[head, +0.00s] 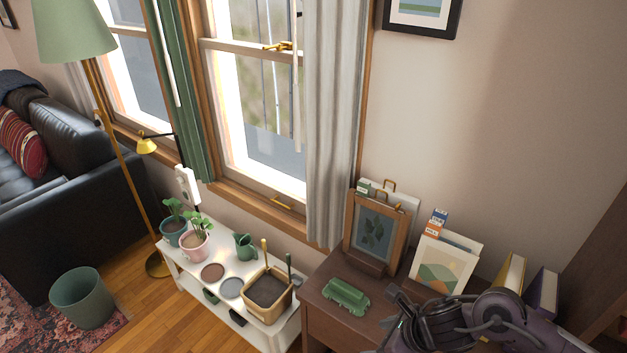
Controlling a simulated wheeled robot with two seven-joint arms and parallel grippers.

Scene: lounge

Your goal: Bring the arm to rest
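My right arm comes in at the lower right, with its purple-grey and black links over the brown wooden cabinet (315,318). My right gripper (398,312) is at the arm's left end, low above the cabinet top and to the right of a green toy-like vehicle (346,296). A gap shows between the gripper and the vehicle. Its fingers are dark and partly hidden by the arm, so I cannot tell whether they are open or shut. I see nothing clearly held. My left arm and gripper are out of view.
A framed leaf picture (374,238) and a landscape card (442,268) stand at the cabinet's back. Upright books (511,272) stand behind my arm. A white bench (185,262) to the left holds potted plants (194,244) and a planter box (267,297). A green bin (82,298) stands on the floor.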

